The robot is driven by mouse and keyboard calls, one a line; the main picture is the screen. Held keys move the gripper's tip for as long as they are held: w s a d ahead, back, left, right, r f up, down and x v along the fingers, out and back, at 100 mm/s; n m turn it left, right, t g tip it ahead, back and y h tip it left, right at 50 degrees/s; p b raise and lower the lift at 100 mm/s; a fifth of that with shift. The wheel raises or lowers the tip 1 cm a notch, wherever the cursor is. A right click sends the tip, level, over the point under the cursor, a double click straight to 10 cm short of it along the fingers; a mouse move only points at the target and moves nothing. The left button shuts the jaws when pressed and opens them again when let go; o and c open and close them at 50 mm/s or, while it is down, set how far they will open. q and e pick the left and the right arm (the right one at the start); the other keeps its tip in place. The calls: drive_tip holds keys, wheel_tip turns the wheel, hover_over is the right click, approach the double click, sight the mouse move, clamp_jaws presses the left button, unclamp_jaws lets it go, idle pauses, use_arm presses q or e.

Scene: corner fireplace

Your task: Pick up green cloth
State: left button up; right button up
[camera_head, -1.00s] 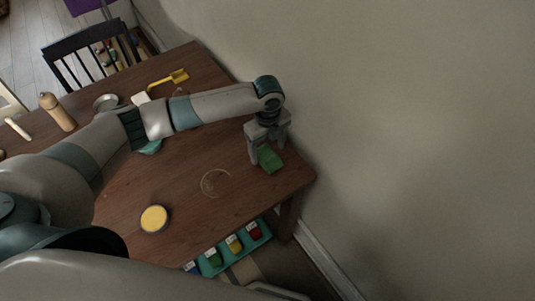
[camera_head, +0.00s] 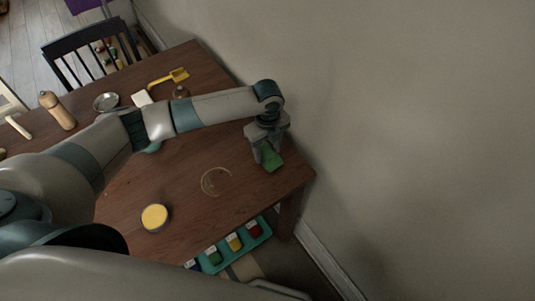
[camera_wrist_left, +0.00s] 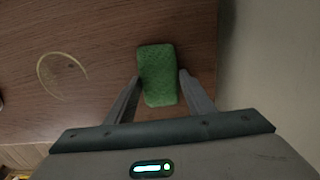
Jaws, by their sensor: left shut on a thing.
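The green cloth (camera_head: 271,157) is a small folded green block near the right corner of the wooden table (camera_head: 200,150). My left gripper (camera_head: 266,155) points down at it from above and is shut on it. In the left wrist view the green cloth (camera_wrist_left: 157,75) lies between the two fingertips of my left gripper (camera_wrist_left: 158,82), which press near its sides. I cannot tell whether the cloth is lifted off the table. My right gripper is not in view.
A ring-shaped stain (camera_head: 216,182) and a round yellow-topped container (camera_head: 155,217) are on the table. A yellow scoop (camera_head: 168,79), a metal bowl (camera_head: 106,102) and a wooden pepper mill (camera_head: 57,110) stand farther back. A wall (camera_head: 400,130) rises close on the right. A teal tray (camera_head: 262,233) with coloured items is below the table edge.

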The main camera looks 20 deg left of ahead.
sight(268, 152)
use_arm(q)
drive_tip(key=shift+r+b, duration=0.4)
drive_tip(key=shift+r, duration=0.45)
wheel_tip(268, 152, up, 2)
drive_tip(key=shift+r+b, duration=0.25)
drive_tip(key=shift+b, duration=0.25)
drive_tip(key=s+d+r+b, duration=0.2)
drive_tip(key=s+d+r, duration=0.4)
drive_tip(key=s, duration=0.3)
drive_tip(key=shift+s+d+r, duration=0.25)
drive_tip(key=shift+d+r, duration=0.1)
drive_tip(key=shift+r, duration=0.1)
